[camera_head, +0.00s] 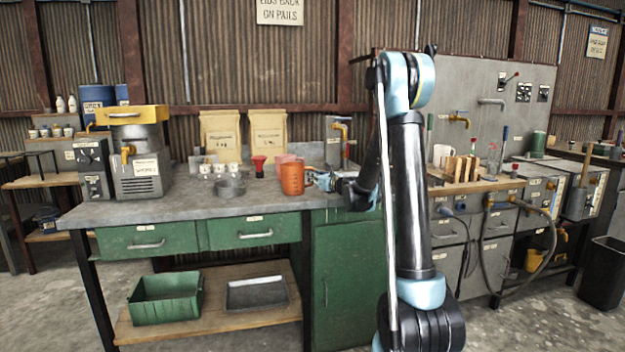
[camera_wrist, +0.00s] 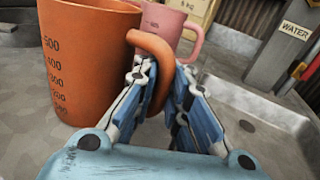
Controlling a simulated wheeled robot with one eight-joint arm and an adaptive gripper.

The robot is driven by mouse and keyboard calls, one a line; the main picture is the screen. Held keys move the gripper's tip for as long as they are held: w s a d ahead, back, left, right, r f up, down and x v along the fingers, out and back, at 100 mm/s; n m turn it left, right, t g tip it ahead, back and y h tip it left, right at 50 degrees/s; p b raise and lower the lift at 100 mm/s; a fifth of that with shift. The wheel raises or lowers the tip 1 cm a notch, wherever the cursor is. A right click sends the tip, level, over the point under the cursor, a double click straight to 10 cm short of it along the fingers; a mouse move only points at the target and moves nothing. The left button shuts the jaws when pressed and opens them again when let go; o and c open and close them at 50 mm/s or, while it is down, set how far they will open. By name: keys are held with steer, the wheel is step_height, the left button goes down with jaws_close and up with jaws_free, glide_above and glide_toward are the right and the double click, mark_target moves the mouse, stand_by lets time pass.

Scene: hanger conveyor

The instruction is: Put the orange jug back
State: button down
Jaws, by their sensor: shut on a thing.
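The orange jug (camera_head: 292,178) is upright at the front right part of the grey bench top, with a dark measuring scale on its side. In the wrist view the orange jug (camera_wrist: 88,60) fills the left, and its handle faces my gripper (camera_wrist: 165,85). My gripper (camera_head: 322,180) is shut on the handle from the right. A pink jug (camera_wrist: 172,26) stands just behind the orange one; only part of it shows in the head view (camera_head: 284,160). Whether the orange jug's base touches the bench is hard to tell.
A grey metal bowl (camera_head: 231,187), white cups (camera_head: 219,168) and a red funnel (camera_head: 259,165) stand to the left. Two tan bags (camera_head: 267,133) stand behind. A sink basin (camera_wrist: 260,115) and a water post (camera_wrist: 284,45) lie to the right. The bench's front left is clear.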

steer(key=c, duration=1.6)
jaws_free()
steer(key=v, duration=1.2)
steer(key=s+f+n+g+h, duration=0.35)
steer(key=s+n+g, duration=0.25)
steer(key=s+n, duration=1.2)
steer(key=s+d+f+n+g+h, duration=0.2)
steer(key=s+d+f+n, duration=0.1)
steer(key=s, duration=0.6)
steer(key=s+d+f+n+g+h, duration=0.1)
steer(key=s+d+f+n+h, duration=0.2)
steer(key=s+d+f, duration=0.2)
steer(key=s+d+f+n+g+h, duration=0.2)
steer(key=s+d+f+n, duration=0.2)
steer(key=s+d, duration=0.4)
steer(key=shift+s+d+f+g+h, duration=0.1)
steer(key=shift+s+f+g+h, duration=0.1)
steer(key=shift+s, duration=1.2)
steer(key=shift+s+f+g+h, duration=0.1)
steer(key=shift+s+h, duration=0.05)
steer(key=shift+s, duration=1.3)
